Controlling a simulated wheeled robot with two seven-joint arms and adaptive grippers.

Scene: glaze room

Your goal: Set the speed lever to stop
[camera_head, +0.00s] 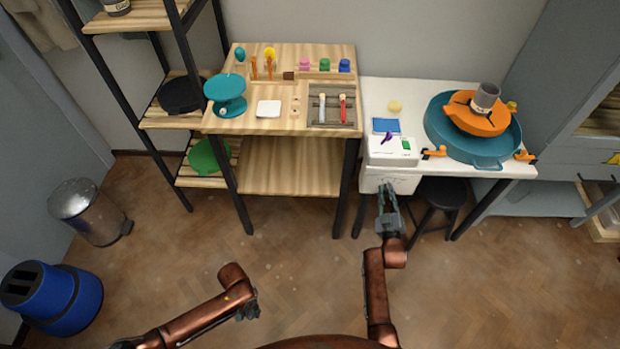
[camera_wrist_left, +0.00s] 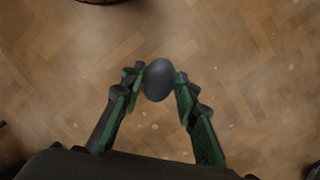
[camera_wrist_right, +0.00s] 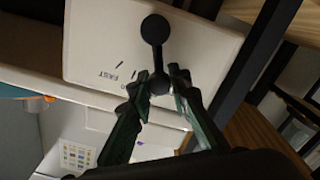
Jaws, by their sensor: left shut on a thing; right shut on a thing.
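The black speed lever (camera_wrist_right: 155,55) is on the front of a white box (camera_wrist_right: 90,40), with a round end at the top of the right wrist view and another between my right fingertips. My right gripper (camera_wrist_right: 160,86) is shut on that nearer end. In the head view my right gripper (camera_head: 386,187) is at the front of the white box (camera_head: 372,180) under the wheel table; the lever is too small to make out there. My left gripper (camera_wrist_left: 159,76) is shut on a dark, smooth egg-shaped thing (camera_wrist_left: 158,82), above the floor.
The white table (camera_head: 410,95) carries a teal basin (camera_head: 440,125) with an orange piece and a grey cup. A black stool (camera_head: 442,192) stands beneath. A wooden bench (camera_head: 285,120) with tools is to the left. A bin (camera_head: 85,210) and blue container (camera_head: 60,295) stand far left.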

